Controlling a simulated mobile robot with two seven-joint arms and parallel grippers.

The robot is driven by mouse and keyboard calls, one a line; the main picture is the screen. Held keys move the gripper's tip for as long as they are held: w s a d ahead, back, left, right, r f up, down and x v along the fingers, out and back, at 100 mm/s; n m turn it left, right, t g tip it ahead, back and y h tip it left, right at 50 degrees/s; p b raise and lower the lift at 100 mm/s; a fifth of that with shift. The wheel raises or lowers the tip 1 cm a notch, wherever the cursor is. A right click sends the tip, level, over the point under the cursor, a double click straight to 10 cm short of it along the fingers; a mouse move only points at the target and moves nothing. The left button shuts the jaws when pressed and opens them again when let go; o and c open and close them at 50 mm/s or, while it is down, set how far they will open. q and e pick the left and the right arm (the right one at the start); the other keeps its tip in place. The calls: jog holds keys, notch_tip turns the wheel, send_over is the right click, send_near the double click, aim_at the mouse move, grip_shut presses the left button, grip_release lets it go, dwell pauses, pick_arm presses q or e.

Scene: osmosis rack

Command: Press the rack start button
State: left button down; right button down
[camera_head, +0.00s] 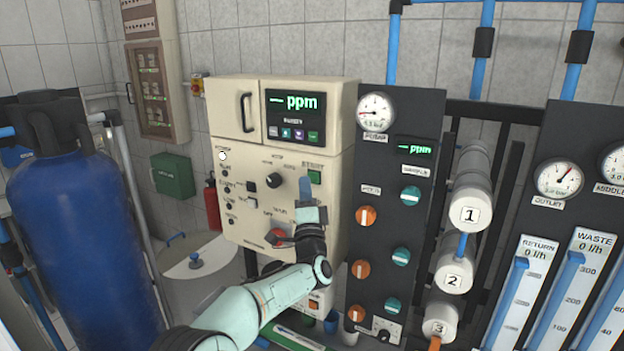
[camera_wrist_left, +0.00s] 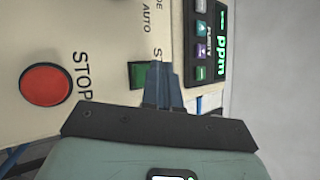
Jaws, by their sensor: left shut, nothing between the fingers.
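The green square start button (camera_head: 315,177) is on the right side of the cream control cabinet's front (camera_head: 300,235). It also shows in the left wrist view (camera_wrist_left: 137,75), where its label is partly hidden behind the fingers. My left gripper (camera_head: 306,175) is shut and empty in front of the panel. Its blue fingertips (camera_wrist_left: 159,72) appear right beside the button and may cover one edge of it. I cannot tell whether they touch it. The red STOP button (camera_wrist_left: 45,84) is on the same panel, left of the fingers in the wrist view. My right gripper is not in view.
A ppm display (camera_head: 293,116) sits above the button and a black selector knob (camera_head: 273,180) to its left. A dark panel (camera_head: 385,225) with gauge and orange and teal knobs stands close on the right. A blue tank (camera_head: 85,245) stands at left.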

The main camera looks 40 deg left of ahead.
pick_arm(q)
jog(key=shift+w, duration=0.45)
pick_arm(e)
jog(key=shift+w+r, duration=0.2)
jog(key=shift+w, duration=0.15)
pick_arm(q)
jog(key=shift+s, duration=0.1)
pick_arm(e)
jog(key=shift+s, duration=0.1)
pick_arm(q)
jog(key=shift+w+a, duration=0.1)
jog(key=shift+w, duration=0.4)
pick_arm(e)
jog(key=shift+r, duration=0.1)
pick_arm(q)
jog(key=shift+s+b, duration=0.4)
jog(key=shift+s, duration=0.55)
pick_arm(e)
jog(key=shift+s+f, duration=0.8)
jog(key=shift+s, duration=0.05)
